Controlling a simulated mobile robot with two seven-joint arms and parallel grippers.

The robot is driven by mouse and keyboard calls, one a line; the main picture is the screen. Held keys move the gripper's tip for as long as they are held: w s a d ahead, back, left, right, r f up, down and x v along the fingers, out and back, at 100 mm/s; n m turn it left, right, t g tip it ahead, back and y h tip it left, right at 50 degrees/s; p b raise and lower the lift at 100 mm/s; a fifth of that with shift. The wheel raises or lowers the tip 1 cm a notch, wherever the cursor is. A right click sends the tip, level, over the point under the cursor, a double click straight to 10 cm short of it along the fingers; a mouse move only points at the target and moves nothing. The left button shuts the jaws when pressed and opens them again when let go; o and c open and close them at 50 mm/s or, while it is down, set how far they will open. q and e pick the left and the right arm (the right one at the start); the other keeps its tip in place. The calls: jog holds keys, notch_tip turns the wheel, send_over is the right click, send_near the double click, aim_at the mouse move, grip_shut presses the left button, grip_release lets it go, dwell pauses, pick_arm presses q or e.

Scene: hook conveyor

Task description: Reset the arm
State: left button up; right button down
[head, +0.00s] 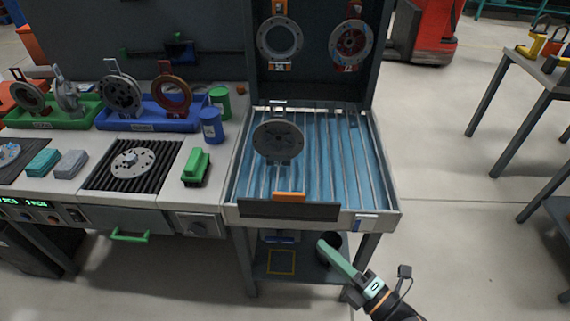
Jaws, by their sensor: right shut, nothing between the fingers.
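My right gripper (326,248) comes in from the lower right. Its green fingers are together and empty. It is low, in front of the conveyor table's front edge and apart from the parts on the table. My left gripper is not in view. A grey disc with a hook (279,138) stands upright over the blue roller conveyor (350,160). A grey ring (262,40) and a red-centred disc (350,42) hang on the dark panel behind.
A workbench on the left carries a green tray (60,116), a blue tray (150,126) with upright discs, a blue can (211,127) and a green block (196,166). A grey table (545,70) stands far right. Open floor lies between it and the conveyor.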

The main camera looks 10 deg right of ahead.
jog(key=s+d+f+m+g+h, duration=0.1)
jog(key=s+f+m+g+h, duration=0.2)
jog(key=f+m, duration=0.4)
jog(key=s+d+f+m+g+h+p, duration=0.1)
jog(key=s+f+m+g+h, duration=0.2)
jog(key=m, duration=1.3)
jog(key=s+f+h, duration=0.1)
jog(key=s+f, duration=0.2)
jog(key=f, duration=0.1)
jog(key=shift+s+f+g+h, duration=0.15)
jog(key=shift+f+g+h, duration=0.15)
jog(key=shift+f, duration=0.1)
